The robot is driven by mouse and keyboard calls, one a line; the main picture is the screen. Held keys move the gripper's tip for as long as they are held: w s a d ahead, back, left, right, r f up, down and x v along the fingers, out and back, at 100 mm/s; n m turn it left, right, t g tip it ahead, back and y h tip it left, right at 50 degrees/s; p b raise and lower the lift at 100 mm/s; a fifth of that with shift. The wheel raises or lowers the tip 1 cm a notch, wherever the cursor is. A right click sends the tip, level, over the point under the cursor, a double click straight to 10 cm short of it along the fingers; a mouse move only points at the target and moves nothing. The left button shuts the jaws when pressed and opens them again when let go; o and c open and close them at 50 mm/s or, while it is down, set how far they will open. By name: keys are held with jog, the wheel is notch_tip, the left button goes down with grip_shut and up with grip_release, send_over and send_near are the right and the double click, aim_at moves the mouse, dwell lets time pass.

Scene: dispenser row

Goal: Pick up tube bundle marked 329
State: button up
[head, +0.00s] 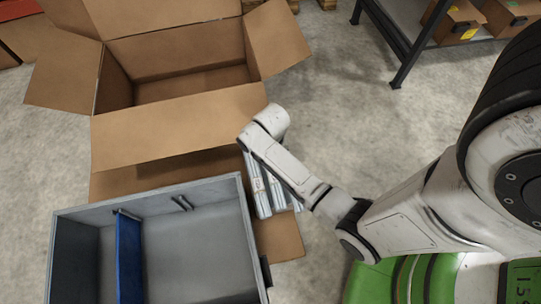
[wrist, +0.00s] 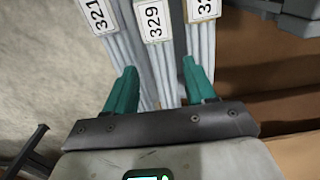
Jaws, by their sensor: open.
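The tube bundle marked 329 (wrist: 153,22) is a set of pale grey tubes with a white label, in the middle of the wrist view. My gripper (wrist: 159,66) is open, its two teal fingers on either side of this bundle's line in the picture. I cannot tell whether the fingers touch it or how deep they reach. A bundle marked 321 (wrist: 98,14) lies to its left, and another bundle (wrist: 203,10) with a cut-off label to its right. In the head view the tube bundles (head: 262,192) show beside the grey bin, partly hidden by my arm; my fingers are hidden there.
A grey bin (head: 150,196) with a blue divider (head: 128,258) stands left of the tubes. An open cardboard box (head: 180,130) is behind it. Cardboard (head: 279,236) lies by the tubes. A shelf (head: 405,60) stands at the back right; bare floor (head: 335,100) lies between.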

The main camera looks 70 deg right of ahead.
jog(key=shift+s+a+f+b, duration=0.15)
jog(key=shift+f+b, duration=0.8)
jog(key=shift+f, duration=0.75)
jog(key=shift+a+f+b, duration=0.15)
jog(key=shift+f+b, duration=0.75)
jog(key=shift+f, duration=0.75)
jog(key=shift+r, duration=0.1)
jog(key=c, duration=0.9)
